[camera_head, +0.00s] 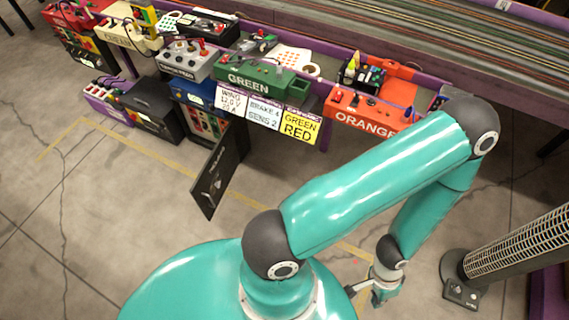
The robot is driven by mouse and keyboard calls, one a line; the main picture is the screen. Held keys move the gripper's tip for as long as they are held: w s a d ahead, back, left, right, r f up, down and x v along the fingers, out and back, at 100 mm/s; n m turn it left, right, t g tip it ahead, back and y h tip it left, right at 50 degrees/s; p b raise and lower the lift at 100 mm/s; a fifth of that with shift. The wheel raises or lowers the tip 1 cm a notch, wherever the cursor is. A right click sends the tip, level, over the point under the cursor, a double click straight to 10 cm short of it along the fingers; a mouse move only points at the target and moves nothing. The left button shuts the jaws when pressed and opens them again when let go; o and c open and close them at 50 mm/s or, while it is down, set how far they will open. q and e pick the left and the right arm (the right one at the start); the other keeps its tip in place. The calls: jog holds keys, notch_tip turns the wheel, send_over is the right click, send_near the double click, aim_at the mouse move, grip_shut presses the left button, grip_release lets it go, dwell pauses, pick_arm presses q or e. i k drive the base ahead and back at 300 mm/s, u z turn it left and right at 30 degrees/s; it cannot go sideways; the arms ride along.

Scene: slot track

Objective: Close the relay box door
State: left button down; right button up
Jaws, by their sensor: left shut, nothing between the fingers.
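The relay box door (219,170) is a dark panel with faint light markings. It stands open, swung out from the box toward me. The relay box (203,122) is under the table edge, its inside showing coloured parts. The door's upper edge lies close to the hanging cards, and its hinge is hard to make out. My left gripper (353,289) is low in the picture, right of and nearer than the door, and apart from it. It is shut and empty, small in view. My right gripper is not in view.
The table holds a green control box (262,78), an orange one (362,110) and several others. A black case (152,108) and a purple box (106,102) stand left of the relay box. A tower fan (515,245) stands at right. Floor left of the door is clear.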

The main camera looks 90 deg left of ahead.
aim_at(222, 164)
jog(key=z, duration=0.75)
jog(key=i, duration=0.15)
jog(key=u, duration=2.45)
jog(key=i, duration=0.3)
jog(key=u, duration=1.4)
jog(key=k, duration=0.6)
jog(key=u, duration=0.45)
jog(key=i, duration=0.55)
